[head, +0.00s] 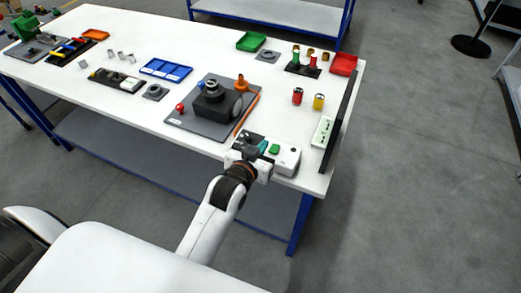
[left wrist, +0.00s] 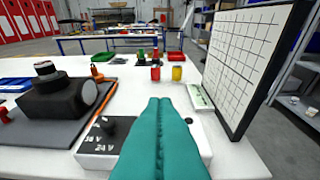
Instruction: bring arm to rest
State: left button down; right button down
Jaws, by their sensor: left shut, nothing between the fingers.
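My left gripper (head: 263,146) is at the near right part of the white table, above a white box with a green button (head: 287,158). In the left wrist view its two teal fingers (left wrist: 160,105) lie together along a seam, with nothing between them. The fingers hide the middle of the white box (left wrist: 95,140) in that view. My left arm reaches up to it from the bottom of the head view. My right gripper is not in view.
A black device (head: 210,103) on a grey plate stands left of the gripper. A dark upright board (head: 338,122) stands at the right edge. Red and yellow cylinders (head: 319,101) stand beyond. A blue tray (head: 165,70) lies further left.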

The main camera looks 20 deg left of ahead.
pick_arm(q)
jog(key=shift+s+r, duration=0.25)
jog(key=shift+s, duration=0.25)
jog(key=s+f+m+g+b, duration=0.15)
jog(key=s+f, duration=0.25)
jog(key=f, duration=0.8)
jog(key=s+d+f+g+b, duration=0.1)
jog(key=s+f+g, duration=0.25)
jog(key=f, duration=0.85)
jog(key=s+f+g+b, duration=0.15)
jog(key=s+f, duration=0.35)
jog(key=f, duration=0.7)
jog(key=s+a+f+g, duration=0.2)
jog(key=s+f, duration=0.4)
jog(key=s, duration=0.3)
jog(key=s+a+f+g, duration=0.2)
jog(key=s+f, duration=0.4)
jog(key=s, duration=0.4)
jog(key=s+a+f+g+b, duration=0.1)
jog(key=s+a+f+g, duration=0.1)
jog(key=s+f, duration=0.4)
jog(key=s+g, duration=0.1)
jog(key=s, duration=0.2)
jog(key=shift+s+a+f+y, duration=0.25)
jog(key=shift+s+f+y, duration=0.05)
jog(key=shift+f, duration=0.05)
